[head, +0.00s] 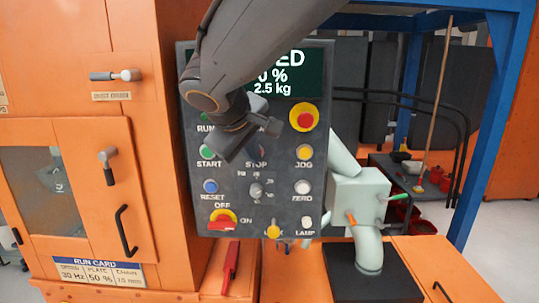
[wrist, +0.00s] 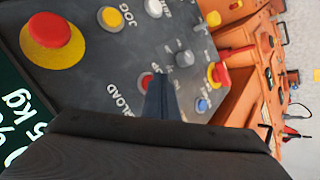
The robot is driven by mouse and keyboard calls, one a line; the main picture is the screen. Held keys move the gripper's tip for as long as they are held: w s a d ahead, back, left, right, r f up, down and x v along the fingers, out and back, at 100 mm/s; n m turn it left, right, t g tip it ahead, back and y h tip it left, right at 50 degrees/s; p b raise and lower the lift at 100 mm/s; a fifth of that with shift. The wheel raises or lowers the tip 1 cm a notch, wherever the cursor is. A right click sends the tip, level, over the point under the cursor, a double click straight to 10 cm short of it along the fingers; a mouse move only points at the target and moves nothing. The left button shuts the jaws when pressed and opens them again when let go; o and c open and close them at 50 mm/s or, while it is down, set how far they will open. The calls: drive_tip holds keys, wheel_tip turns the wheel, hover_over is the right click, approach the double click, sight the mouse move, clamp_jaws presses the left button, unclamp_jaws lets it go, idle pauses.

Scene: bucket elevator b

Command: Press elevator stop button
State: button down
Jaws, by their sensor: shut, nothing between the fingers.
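The control panel (head: 235,190) faces me on the front of the orange machine. The red stop button (wrist: 146,80) sits in its middle row between START and JOG. In the wrist view part of it is hidden behind my fingers. In the head view the STOP label (head: 256,164) shows below my gripper (head: 252,140), which covers most of the button. In the wrist view my gripper (wrist: 160,84) is shut and empty, with its tips beside or over the stop button. I cannot tell whether they touch it.
A large red emergency button (head: 303,118) on a yellow base is at the panel's upper right. A yellow JOG button (head: 305,152), green START button (head: 207,152), blue RESET button (head: 210,186) and selector knob (head: 257,191) surround the stop button. A red switch (head: 222,221) is below.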

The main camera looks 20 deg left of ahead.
drive_tip(key=shift+s+d, duration=0.1)
drive_tip(key=shift+s, duration=0.25)
drive_tip(key=s, duration=0.2)
drive_tip(key=s+d+b, duration=0.1)
drive_tip(key=s, duration=0.2)
idle(0.5)
idle(0.3)
drive_tip(key=w+d+f+m+g+h, duration=0.2)
drive_tip(key=d+f+m+g, duration=0.1)
drive_tip(key=d+f, duration=0.75)
drive_tip(key=s+d+f+m+g, duration=0.1)
drive_tip(key=s+d+f+m, duration=0.2)
drive_tip(key=d, duration=0.6)
drive_tip(key=s+d+f+m+g+y, duration=0.1)
drive_tip(key=s+d+f+m+g, duration=0.1)
drive_tip(key=d+f, duration=0.5)
drive_tip(key=s+d+f+m+g, duration=0.1)
drive_tip(key=s+d+f+m, duration=0.3)
drive_tip(key=d, duration=0.7)
drive_tip(key=shift+s+f+m+g+y, duration=0.25)
drive_tip(key=shift+f+m+g+y, duration=0.05)
drive_tip(key=shift+f, duration=0.35)
